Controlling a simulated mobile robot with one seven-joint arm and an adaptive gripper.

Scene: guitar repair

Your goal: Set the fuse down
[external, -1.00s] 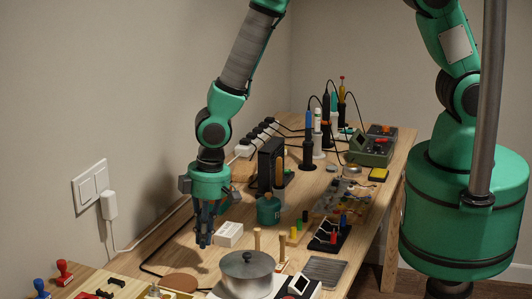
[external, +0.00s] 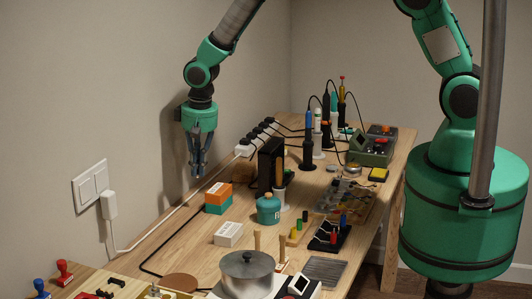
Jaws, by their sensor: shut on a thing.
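My gripper (external: 199,171) hangs fingers-down at the left of the workbench, close to the wall and above the bench top. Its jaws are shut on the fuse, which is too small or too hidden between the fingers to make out. The gripper is clear of the bench, up and to the left of an orange and teal box.
The orange and teal box (external: 217,197) sits near the gripper. A white box (external: 229,234), a teal jar (external: 268,209), a black upright case (external: 271,166) and a metal pot (external: 247,275) stand nearby. A white power strip (external: 250,146) lies behind. Bare wood (external: 180,247) shows at the left.

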